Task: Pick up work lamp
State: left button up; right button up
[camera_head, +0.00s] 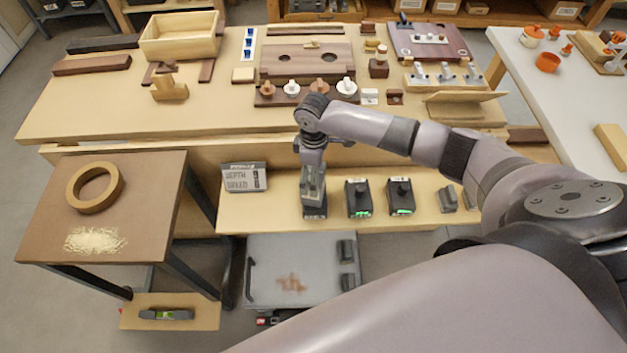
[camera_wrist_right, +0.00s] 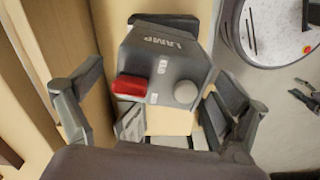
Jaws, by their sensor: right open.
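The work lamp (camera_wrist_right: 163,62) is a grey boxy body marked LAMP, with a red button and a round grey knob, in the right wrist view. It lies between the two spread fingers of my right gripper (camera_wrist_right: 158,100), with gaps seen at both sides. In the head view my right gripper (camera_head: 313,178) points down over the lower shelf of the bench. It hides most of the grey thing under it, whose dark lower end (camera_head: 315,212) shows. My left gripper is not in view.
Two dark chargers with green lights (camera_head: 358,198) (camera_head: 401,196) stand just right of the gripper. A grey sign (camera_head: 244,178) stands to its left. The bench top (camera_head: 215,112) above is crowded with wooden parts. A side table (camera_head: 140,205) holds a ring.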

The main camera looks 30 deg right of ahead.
jog(key=shift+c, duration=0.4)
jog(key=c, duration=1.9)
jog(key=shift+r, duration=0.1)
jog(key=shift+c, duration=0.2)
